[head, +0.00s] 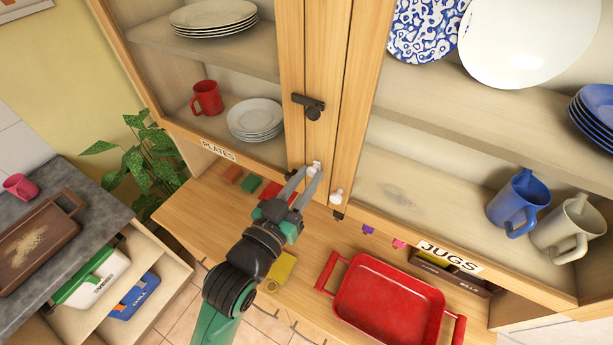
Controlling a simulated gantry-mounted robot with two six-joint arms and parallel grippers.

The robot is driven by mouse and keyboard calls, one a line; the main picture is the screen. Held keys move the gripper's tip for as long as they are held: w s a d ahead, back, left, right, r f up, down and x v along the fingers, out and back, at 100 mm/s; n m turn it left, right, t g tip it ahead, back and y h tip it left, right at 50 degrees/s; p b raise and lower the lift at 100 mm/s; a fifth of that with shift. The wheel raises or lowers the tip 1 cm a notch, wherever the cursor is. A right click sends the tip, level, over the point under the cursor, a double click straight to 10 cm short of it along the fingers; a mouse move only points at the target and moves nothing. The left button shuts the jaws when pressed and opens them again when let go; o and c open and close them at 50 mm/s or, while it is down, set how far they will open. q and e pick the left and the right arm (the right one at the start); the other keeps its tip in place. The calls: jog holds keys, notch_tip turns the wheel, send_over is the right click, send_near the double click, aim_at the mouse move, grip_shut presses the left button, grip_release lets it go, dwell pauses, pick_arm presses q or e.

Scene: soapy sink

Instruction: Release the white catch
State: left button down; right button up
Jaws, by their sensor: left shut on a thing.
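The white catch (315,165) is a small white piece low on the wooden cupboard doors, near where they meet. My left gripper (304,178) reaches up to it from below, with its two grey fingers shut on it. The fingers hide part of the catch, so I cannot tell its exact position. A second small white knob (336,197) stands just to the right and lower, apart from the fingers. My right gripper is not in view.
A black catch (312,107) sits higher on the doors, which look closed. Below are a red tray (388,305), a yellow block (281,267) and coloured blocks (250,183) on the wooden counter (196,213). Plates and jugs stand behind the doors. A plant (147,160) is at left.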

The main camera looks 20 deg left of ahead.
pick_arm(q)
jog(key=shift+m, duration=0.6)
jog(key=c, duration=0.7)
grip_release()
jog(key=shift+o, duration=0.2)
jog(key=s, duration=1.1)
jog(key=shift+s+a+b, duration=0.3)
jog(key=shift+a+b, duration=0.05)
jog(key=shift+a, duration=0.05)
